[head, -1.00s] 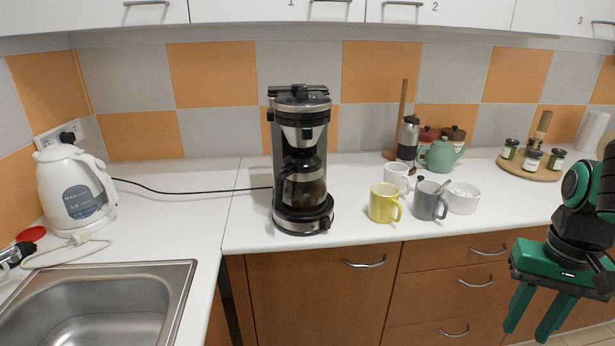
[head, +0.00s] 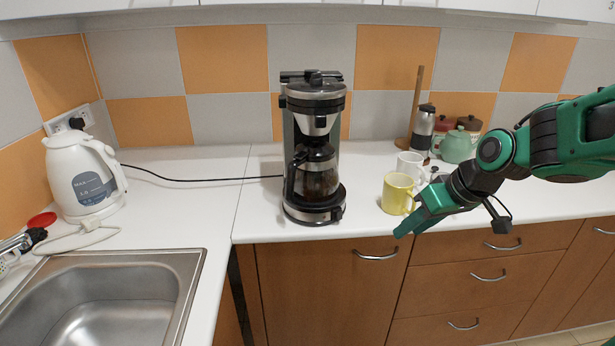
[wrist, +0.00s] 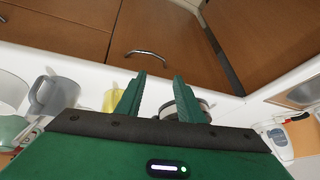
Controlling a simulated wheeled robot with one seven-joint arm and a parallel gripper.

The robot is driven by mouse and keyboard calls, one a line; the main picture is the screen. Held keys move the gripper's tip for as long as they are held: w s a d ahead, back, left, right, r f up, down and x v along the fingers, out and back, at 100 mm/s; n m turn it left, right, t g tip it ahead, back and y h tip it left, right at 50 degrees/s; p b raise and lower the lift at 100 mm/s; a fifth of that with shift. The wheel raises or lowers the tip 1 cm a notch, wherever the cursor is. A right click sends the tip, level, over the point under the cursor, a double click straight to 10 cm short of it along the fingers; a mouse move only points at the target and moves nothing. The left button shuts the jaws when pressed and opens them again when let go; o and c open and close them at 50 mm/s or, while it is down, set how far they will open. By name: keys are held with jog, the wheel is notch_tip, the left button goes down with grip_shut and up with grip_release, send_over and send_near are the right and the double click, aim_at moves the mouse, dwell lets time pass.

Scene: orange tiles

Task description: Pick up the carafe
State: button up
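The glass carafe (head: 316,174) sits inside the black and silver coffee maker (head: 318,92), on its base plate, with dark contents showing low in the glass. My gripper (head: 406,228) is to the right of the coffee maker, at the counter's front edge, just in front of the yellow mug (head: 397,192). It points left toward the machine and touches nothing that I can see. In the wrist view its two green fingers (wrist: 157,98) are apart with nothing between them. Behind them, the coffee maker's round base (wrist: 186,106) shows partly; the carafe itself cannot be made out there.
A white mug (head: 410,167) stands behind the yellow one. A grey mug (wrist: 52,94) shows in the wrist view. A white kettle (head: 82,176) and a sink (head: 125,300) are at the left.

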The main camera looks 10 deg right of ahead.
jog(key=w+a+r+n+t+y, duration=0.2)
jog(key=w+a+r+n+y, duration=0.15)
jog(key=w+a, duration=0.55)
jog(key=n+t+y, duration=0.1)
jog(key=n+y, duration=0.1)
jog(key=y, duration=0.3)
send_near(296, 175)
jog(key=x, duration=0.5)
jog(key=shift+n, duration=0.25)
jog(key=x, duration=0.4)
jog(key=shift+w+a+f, duration=0.2)
jog(key=shift+x, duration=2.9)
jog(key=shift+s+f, duration=0.1)
jog(key=shift+s, duration=0.05)
grip_shut()
jog(key=shift+d, duration=0.1)
